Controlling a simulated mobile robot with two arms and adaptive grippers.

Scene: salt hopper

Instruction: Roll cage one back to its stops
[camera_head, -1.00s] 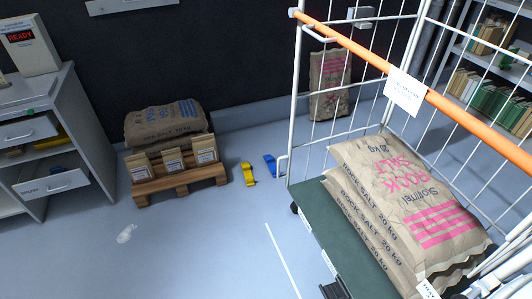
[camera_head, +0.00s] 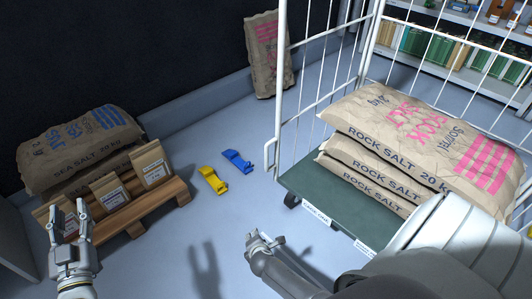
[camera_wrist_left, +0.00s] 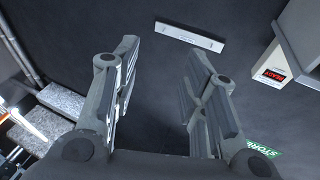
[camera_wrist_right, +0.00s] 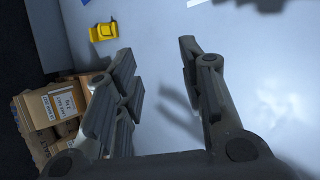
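The roll cage has white wire sides (camera_head: 281,90) and a green base (camera_head: 332,205) with labels on its edge. It carries a stack of rock salt sacks (camera_head: 410,135). A yellow block (camera_head: 212,181) and a blue block (camera_head: 238,161) lie on the floor just left of the cage; the yellow one also shows in the right wrist view (camera_wrist_right: 103,31). My left gripper (camera_head: 69,212) is open and empty, raised in front of the pallet. My right gripper (camera_head: 262,239) is open and empty, left of the cage base. My right arm hides the cage's near right part.
A wooden pallet (camera_head: 178,191) at left holds sea salt sacks (camera_head: 80,145) and small paper bags (camera_head: 150,165). A lone sack (camera_head: 268,55) leans on the back wall. Shelves (camera_head: 470,45) stand behind the cage. The floor between pallet and cage is mostly clear.

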